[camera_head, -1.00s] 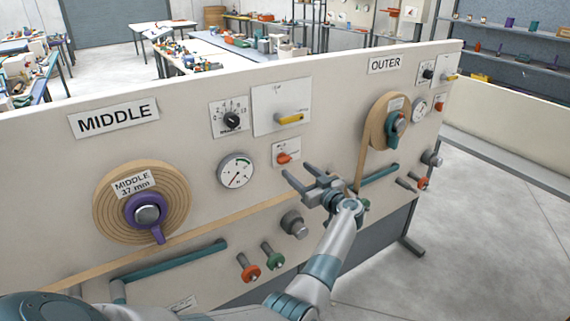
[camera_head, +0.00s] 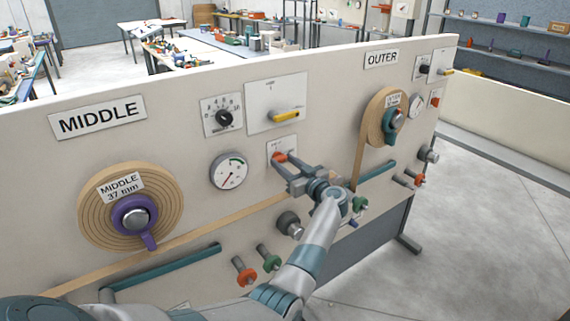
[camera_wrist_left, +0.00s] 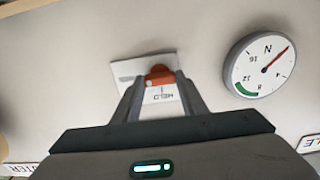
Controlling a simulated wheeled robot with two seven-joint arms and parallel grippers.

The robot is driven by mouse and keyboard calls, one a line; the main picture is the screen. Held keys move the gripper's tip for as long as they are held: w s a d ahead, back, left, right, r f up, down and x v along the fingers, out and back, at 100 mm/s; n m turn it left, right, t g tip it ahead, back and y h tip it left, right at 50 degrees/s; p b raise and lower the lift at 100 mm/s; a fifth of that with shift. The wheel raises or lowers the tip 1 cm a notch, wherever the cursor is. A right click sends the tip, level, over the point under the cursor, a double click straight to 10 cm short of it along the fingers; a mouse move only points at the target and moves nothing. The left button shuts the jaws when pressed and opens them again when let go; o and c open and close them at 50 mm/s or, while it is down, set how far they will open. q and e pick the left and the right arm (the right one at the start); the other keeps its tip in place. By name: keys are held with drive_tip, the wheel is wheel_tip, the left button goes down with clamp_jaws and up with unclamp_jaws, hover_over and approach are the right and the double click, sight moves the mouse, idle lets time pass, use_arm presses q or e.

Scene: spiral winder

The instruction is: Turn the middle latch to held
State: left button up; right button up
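The middle latch is a small orange-red knob (camera_head: 280,157) on a white plate (camera_head: 286,145), right of the middle gauge. In the left wrist view the latch (camera_wrist_left: 158,75) sits on its plate, with the word HELD upside down beside it. My left gripper (camera_head: 282,172) is at the plate, with its two fingers (camera_wrist_left: 162,82) on either side of the latch. The fingers look open, with little gap to the latch; I cannot tell whether they touch it. The gripper partly covers the latch and plate in the head view. My right gripper is not in view.
The middle gauge (camera_head: 230,172) is left of the latch, and a yellow lever (camera_head: 285,116) is above it. A tan strip (camera_head: 225,222) runs below, from the middle spool (camera_head: 100,222). Grey, green and orange knobs (camera_head: 245,270) stick out lower down.

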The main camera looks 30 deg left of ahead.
use_arm(q)
drive_tip(key=shift+o, duration=0.2)
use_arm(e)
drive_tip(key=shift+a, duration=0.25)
use_arm(q)
drive_tip(key=shift+n, duration=0.4)
drive_tip(key=shift+f+n, duration=0.1)
drive_tip(key=shift+n, duration=0.4)
drive_tip(key=shift+d+n+b, duration=0.1)
drive_tip(key=shift+n+b, duration=0.35)
drive_tip(key=shift+n, duration=0.75)
drive_tip(key=n+b, duration=0.7)
drive_tip(key=n, duration=0.5)
drive_tip(key=shift+f, duration=0.1)
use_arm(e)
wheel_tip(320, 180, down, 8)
use_arm(q)
drive_tip(key=shift+n+b, duration=0.6)
drive_tip(key=shift+n, duration=0.3)
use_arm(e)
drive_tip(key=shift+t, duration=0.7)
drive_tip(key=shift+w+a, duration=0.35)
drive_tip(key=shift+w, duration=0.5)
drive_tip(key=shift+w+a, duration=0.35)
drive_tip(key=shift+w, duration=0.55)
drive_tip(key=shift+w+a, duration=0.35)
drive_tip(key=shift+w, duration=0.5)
